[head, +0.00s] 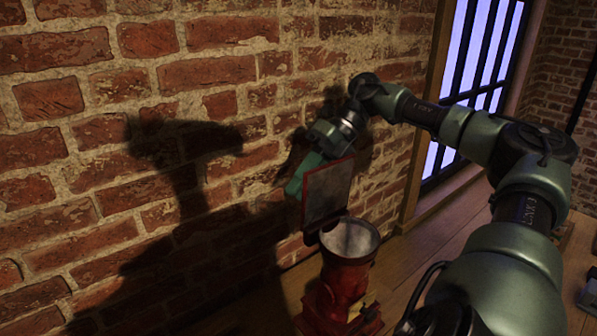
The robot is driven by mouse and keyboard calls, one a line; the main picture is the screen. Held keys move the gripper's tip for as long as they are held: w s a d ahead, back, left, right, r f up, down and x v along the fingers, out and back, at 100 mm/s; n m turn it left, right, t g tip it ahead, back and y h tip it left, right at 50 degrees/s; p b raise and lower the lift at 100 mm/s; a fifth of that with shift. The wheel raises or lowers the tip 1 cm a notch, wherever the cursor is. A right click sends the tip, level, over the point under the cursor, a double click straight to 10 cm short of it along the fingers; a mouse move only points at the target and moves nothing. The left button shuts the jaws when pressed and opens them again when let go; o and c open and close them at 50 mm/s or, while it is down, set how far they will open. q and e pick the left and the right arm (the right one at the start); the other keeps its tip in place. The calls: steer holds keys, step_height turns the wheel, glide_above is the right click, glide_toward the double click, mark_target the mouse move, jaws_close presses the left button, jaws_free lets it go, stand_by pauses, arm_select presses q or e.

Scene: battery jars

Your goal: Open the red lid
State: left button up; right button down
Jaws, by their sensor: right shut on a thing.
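The red lid (327,193) stands raised and nearly upright above the back of a red container (347,272), its grey inner face toward me. The container's round grey opening (349,239) is uncovered below the lid. My right gripper (305,177) is at the far left side of the lid, shut on the lid; its fingertips are mostly hidden behind it. My left gripper is out of view.
A brick wall (120,190) stands close behind and left of the container. A barred window (470,80) is at the back right.

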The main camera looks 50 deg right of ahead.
stand_by(0.3)
steer(key=c, duration=1.3)
jaws_free()
steer(key=shift+o, duration=0.2)
steer(key=v, duration=0.7)
steer(key=shift+d+r+p, duration=0.3)
steer(key=shift+p, duration=0.05)
steer(key=shift+s, duration=0.15)
